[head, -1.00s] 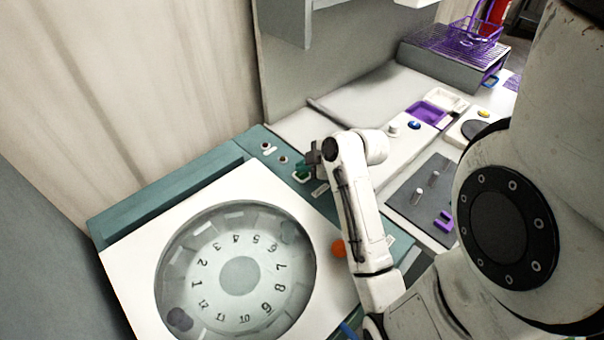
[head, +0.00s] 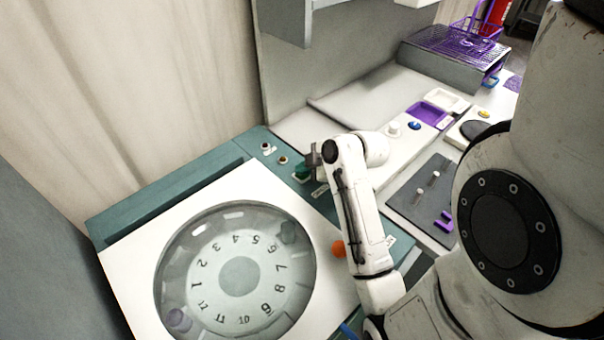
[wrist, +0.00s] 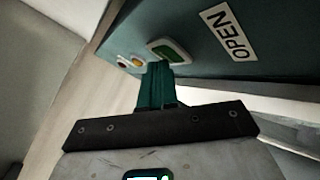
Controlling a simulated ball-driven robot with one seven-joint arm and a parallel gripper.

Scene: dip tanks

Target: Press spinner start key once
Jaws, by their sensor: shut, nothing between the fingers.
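The spinner is a teal cabinet with a white top and a round clear lid (head: 238,225) over a numbered ring. Its key panel (head: 262,137) lies at the back right. A green key in a pale frame shows in the wrist view (wrist: 168,52), unlabelled as far as I can see, with an "OPEN" label (wrist: 229,33) to its right. My gripper (head: 303,170) is shut and empty, with its teal fingers (wrist: 154,72) pointing at the green key. The fingertips overlap the key's near edge in the wrist view; I cannot tell whether they touch. In the head view they mostly hide the key.
A dark red key (head: 265,146) and a yellow key (head: 283,160) sit left of the fingers. An orange knob (head: 338,249) is beside my forearm. A bench with a purple tray (head: 428,113), a blue button (head: 414,126) and a grey plate (head: 410,205) lies to the right.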

